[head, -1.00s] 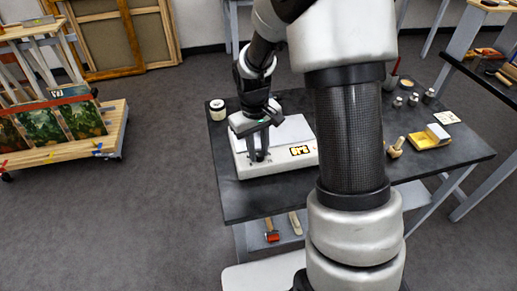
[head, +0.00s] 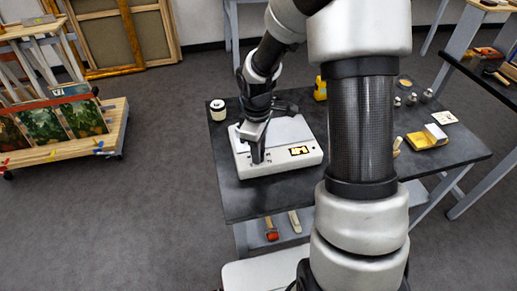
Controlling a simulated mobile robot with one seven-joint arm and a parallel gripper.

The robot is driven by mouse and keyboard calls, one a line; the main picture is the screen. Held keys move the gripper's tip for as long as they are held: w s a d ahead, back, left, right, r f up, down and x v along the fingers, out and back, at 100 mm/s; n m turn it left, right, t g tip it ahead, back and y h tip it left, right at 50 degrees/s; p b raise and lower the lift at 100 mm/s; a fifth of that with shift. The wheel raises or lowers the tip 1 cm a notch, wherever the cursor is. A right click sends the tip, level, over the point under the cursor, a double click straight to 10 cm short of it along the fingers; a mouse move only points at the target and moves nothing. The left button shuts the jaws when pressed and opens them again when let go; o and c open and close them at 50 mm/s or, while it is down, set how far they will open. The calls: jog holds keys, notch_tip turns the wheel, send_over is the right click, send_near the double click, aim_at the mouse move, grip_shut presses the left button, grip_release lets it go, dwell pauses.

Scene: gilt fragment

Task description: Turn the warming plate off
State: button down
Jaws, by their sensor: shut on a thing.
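The warming plate (head: 290,132) is a white box with a flat pale top, standing on the left part of the dark table. A small amber-lit display (head: 299,151) shows on its front panel; I cannot read it. My gripper (head: 257,160) points down at the left of that front panel, left of the display. It is shut on the plate's control knob, which the fingers mostly hide. How the knob is turned cannot be seen.
The dark table (head: 238,200) also bears a white-lidded jar (head: 217,110), a yellow object (head: 320,88), a yellow tray (head: 427,138) and several small metal jars. My arm hides the table's middle. A painting trolley (head: 70,145) stands left, with clear floor between.

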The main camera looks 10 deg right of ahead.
dwell(0.5)
jog(key=c, duration=1.8)
grip_release()
jog(key=shift+r, duration=0.1)
notch_tip(320, 180, up, 17)
jog(key=s+p, duration=0.1)
jog(key=shift+a, duration=0.3)
jog(key=shift+r, duration=0.1)
jog(key=s+r+m+t+p, duration=0.2)
jog(key=s+r+m, duration=0.3)
jog(key=s, duration=0.4)
jog(key=s+r+m+t+p, duration=0.2)
jog(key=s+r+m+t, duration=0.1)
jog(key=s+r+m, duration=0.3)
jog(key=s+r, duration=0.2)
jog(key=s, duration=0.1)
jog(key=shift+s+d, duration=0.35)
jog(key=shift+s, duration=0.05)
